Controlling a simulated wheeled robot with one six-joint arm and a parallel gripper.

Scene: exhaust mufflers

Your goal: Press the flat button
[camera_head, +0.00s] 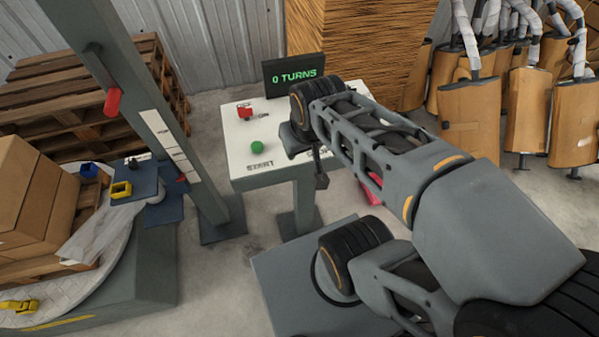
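A white-topped control table (237,170) stands in the middle. A round green button (257,147) sits on its top beside printed lettering that seems to read START. It looks raised, but I cannot tell for sure whether it is flat. A red control (245,112) with a small grey part beside it sits farther back on the top. My gripper (319,180) hangs from the arm's end at the table's right side, apart from the green button. Its fingers are small and dark, and their opening is unclear. My arm hides the right part of the tabletop.
A black screen (293,74) reading "0 TURNS" stands behind the table. A grey post (150,95) with a red handle (113,101) rises at left, near a wrapping turntable with boxes (28,190). Mufflers (526,110) stand at right. A pinkish-red object (371,191) shows partly behind my arm.

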